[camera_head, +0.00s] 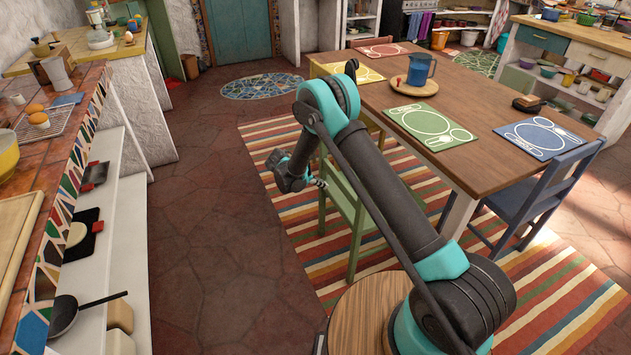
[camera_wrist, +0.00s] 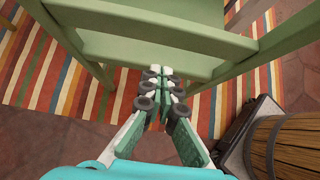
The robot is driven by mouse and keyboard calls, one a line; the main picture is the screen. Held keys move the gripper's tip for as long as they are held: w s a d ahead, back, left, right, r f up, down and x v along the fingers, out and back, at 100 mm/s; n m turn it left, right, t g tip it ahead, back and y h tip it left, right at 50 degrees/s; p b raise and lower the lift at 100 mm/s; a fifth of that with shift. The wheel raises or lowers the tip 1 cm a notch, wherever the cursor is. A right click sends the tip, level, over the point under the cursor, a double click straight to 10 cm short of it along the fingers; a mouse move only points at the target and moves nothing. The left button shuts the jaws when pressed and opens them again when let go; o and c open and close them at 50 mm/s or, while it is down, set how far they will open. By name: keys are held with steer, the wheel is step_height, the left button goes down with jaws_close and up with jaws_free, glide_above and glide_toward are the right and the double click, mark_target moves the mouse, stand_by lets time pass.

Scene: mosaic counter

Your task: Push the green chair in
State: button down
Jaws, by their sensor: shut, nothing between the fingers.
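The green chair (camera_head: 345,205) stands upright on the striped rug at the near left side of the wooden table, partly hidden behind my arm in the head view. In the wrist view its green rails (camera_wrist: 150,22) cross the top of the picture, with uprights running down on both sides. My gripper (camera_head: 319,183) is beside the chair at its left in the head view. In the wrist view my gripper (camera_wrist: 159,76) is shut and empty, its fingertips close to a lower green rail. I cannot tell whether they touch it.
The wooden table (camera_head: 480,100) holds placemats and a blue mug (camera_head: 420,69) on a board. A blue chair (camera_head: 535,195) stands at its right. The striped rug (camera_head: 285,200) lies below. Open tile floor (camera_head: 200,215) separates it from the left counter (camera_head: 70,140).

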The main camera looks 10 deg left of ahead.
mark_target(340, 186)
steer(key=shift+w+d+f, duration=0.25)
steer(key=shift+w+d, duration=0.25)
steer(key=shift+d, duration=0.25)
steer(key=shift+w+d+f, duration=0.25)
steer(key=shift+w+d, duration=0.3)
steer(key=shift+d, duration=0.2)
steer(key=shift+w+d+f, duration=0.25)
steer(key=shift+w+d, duration=0.25)
steer(key=shift+d, duration=0.25)
steer(key=w+d, duration=0.7)
steer(key=d, duration=0.3)
steer(key=w+d, duration=0.7)
steer(key=d, duration=0.4)
steer(key=shift+w+d, duration=0.1)
